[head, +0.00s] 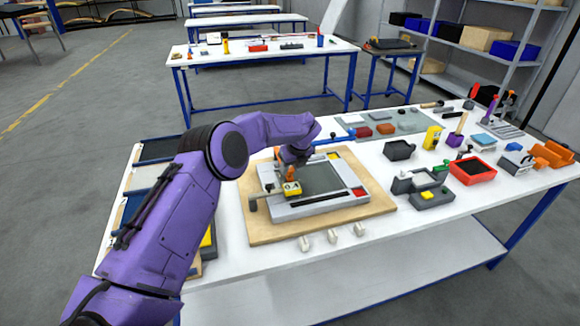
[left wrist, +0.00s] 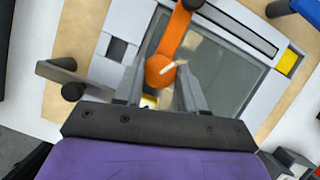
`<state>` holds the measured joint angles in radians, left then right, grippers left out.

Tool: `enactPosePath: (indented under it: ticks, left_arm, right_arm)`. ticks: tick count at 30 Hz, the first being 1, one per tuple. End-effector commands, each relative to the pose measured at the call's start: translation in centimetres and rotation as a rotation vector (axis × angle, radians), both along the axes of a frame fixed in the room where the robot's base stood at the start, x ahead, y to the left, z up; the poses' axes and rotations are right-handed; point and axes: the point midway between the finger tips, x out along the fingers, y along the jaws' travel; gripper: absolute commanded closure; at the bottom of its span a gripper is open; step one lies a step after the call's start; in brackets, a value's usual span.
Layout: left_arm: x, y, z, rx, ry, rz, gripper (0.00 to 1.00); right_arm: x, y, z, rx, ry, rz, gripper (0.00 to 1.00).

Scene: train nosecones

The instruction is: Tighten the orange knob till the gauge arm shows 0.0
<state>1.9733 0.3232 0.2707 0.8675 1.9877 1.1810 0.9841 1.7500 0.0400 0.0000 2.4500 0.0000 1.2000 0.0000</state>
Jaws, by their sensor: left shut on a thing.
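The orange knob (left wrist: 160,70) is round with a pale line across its top. It sits at the end of an orange arm (left wrist: 175,32) in the left wrist view. My left gripper (head: 289,168) is over the fixture in the head view. In the left wrist view its two fingers (left wrist: 160,88) are closed around the knob. The grey fixture (head: 320,208) lies on a wooden board, with a yellow block (head: 292,188) under my gripper. I cannot read any gauge value or clearly identify the gauge arm. My right gripper is not in view.
The wooden board (head: 365,212) lies on a white table (head: 440,220). Several white pieces (head: 332,236) lie along its front edge. Grey and red trays (head: 473,170) and small parts crowd the table's right side. A grey bar with black knobs (left wrist: 72,90) is left of the fingers.

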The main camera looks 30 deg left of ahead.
Motion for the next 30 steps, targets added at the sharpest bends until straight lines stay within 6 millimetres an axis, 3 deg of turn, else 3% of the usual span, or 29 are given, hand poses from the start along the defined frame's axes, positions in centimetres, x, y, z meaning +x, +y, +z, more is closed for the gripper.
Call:
enactPosePath:
  ticks: [11,19,30]
  left_arm:
    - [-0.1,0.1,-0.3,-0.003,-0.004,-0.16,0.91]
    - [-0.2,0.2,-0.2,-0.003,-0.006,-0.405,0.91]
    - [-0.4,0.6,0.0,-0.002,-0.004,-0.756,0.91]
  right_arm:
    - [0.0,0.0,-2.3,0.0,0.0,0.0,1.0]
    - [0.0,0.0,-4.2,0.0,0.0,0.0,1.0]
    - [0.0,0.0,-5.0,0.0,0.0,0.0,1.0]
